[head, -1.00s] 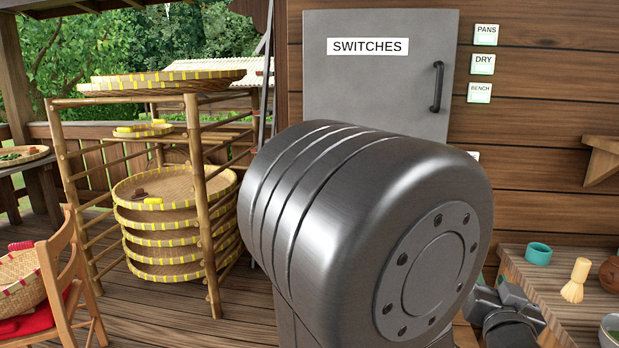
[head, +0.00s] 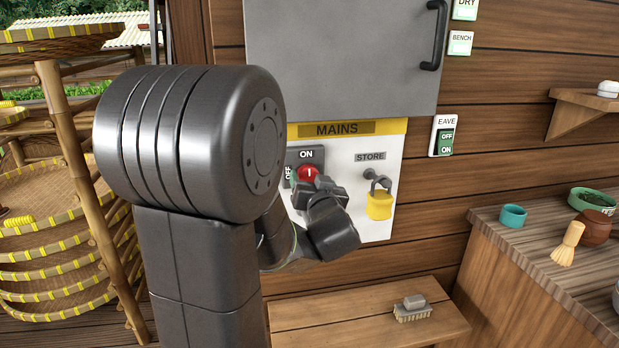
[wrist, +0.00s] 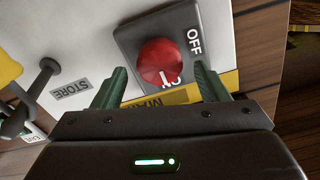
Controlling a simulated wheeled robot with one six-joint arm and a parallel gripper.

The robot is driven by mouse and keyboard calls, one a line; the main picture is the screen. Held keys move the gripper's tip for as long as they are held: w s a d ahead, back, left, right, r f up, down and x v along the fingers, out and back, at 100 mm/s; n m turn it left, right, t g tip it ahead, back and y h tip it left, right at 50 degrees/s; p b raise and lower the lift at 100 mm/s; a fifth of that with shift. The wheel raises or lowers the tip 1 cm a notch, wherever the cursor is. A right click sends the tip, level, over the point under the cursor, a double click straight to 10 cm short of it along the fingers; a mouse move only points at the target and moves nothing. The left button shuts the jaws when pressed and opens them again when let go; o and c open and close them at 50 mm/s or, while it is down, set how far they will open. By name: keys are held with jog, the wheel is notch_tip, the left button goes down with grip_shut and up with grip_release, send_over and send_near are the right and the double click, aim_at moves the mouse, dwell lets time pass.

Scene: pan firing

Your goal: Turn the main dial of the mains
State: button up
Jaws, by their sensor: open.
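The mains panel (head: 375,220) is a white board under a yellow strip reading MAINS. Its main dial (head: 307,174) is a red knob on a dark plate (head: 318,154) marked ON and OFF. In the wrist view the red dial (wrist: 158,62) has a white mark pointing towards ON. My gripper (head: 318,188) is at the panel, partly covering the dial in the head view. In the wrist view my gripper (wrist: 160,82) is open, its two green fingers on either side of the dial with gaps showing. I cannot tell how far the fingertips are from the plate.
A yellow padlock (head: 380,204) hangs on a hasp under STORE, right of the dial. The grey switches cabinet (head: 340,60) is above. An EAVE switch (head: 443,136) is to the right. A bench (head: 360,320) with a brush (head: 412,311) stands below.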

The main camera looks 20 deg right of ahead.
jog(key=shift+x, duration=1.15)
jog(key=c, duration=1)
